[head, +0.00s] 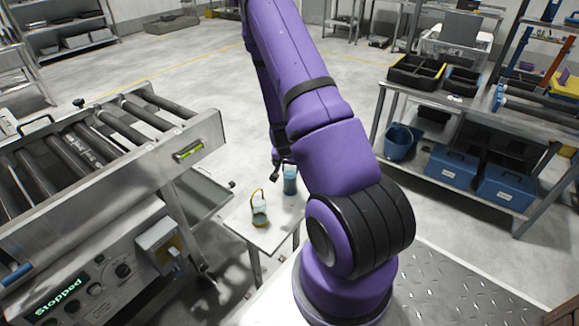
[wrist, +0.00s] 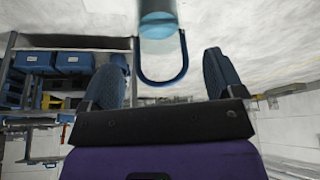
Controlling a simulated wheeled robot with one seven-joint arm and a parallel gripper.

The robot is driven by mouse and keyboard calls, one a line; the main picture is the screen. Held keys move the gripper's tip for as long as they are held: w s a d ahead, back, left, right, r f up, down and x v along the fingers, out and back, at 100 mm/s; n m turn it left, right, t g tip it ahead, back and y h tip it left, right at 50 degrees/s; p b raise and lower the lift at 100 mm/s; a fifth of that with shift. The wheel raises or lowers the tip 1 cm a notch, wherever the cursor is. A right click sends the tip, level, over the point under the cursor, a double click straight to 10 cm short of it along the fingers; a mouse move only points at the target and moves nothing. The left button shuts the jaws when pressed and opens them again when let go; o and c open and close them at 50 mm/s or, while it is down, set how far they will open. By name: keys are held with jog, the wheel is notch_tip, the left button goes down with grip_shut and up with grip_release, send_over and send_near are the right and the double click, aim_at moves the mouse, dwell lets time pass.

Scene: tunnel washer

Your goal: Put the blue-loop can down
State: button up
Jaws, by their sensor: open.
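The blue-loop can (head: 290,181) is a small clear can with blue contents, at the back right part of a small white table (head: 272,222). I cannot tell for sure whether its base touches the top. In the wrist view the can (wrist: 158,22) is at the top middle, and its blue loop (wrist: 163,84) hangs toward my gripper. My gripper (wrist: 164,62) is open, its two dark fingers apart on either side of the loop, touching neither side visibly. In the head view my gripper (head: 277,172) is mostly hidden behind my purple arm.
A similar can with a yellow loop (head: 260,213) stands on the same table, to the left. A roller conveyor (head: 105,135) with a control panel (head: 85,285) is on the left. A metal bench (head: 480,115) with black trays and blue boxes is on the right. Floor behind the table is clear.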

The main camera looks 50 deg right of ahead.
jog(key=s+a+r+n+t+y, duration=0.1)
jog(key=a+r+n, duration=0.1)
jog(key=a+r, duration=0.7)
jog(key=a+r+n+t+y, duration=0.15)
jog(key=a+r, duration=0.25)
jog(key=r, duration=0.9)
jog(key=s+a+r+n+y, duration=0.1)
jog(key=a+r+n, duration=0.2)
jog(key=a+r, duration=0.6)
jog(key=s+a+r+n, duration=0.3)
jog(key=s+a+r, duration=0.1)
jog(key=s+r, duration=0.3)
jog(key=s+a+r+n, duration=0.3)
jog(key=s+r, duration=0.4)
jog(key=s, duration=0.2)
jog(key=shift+s+a+r+t, duration=0.15)
jog(key=shift+a+r+t, duration=0.15)
jog(key=shift+a+t, duration=0.1)
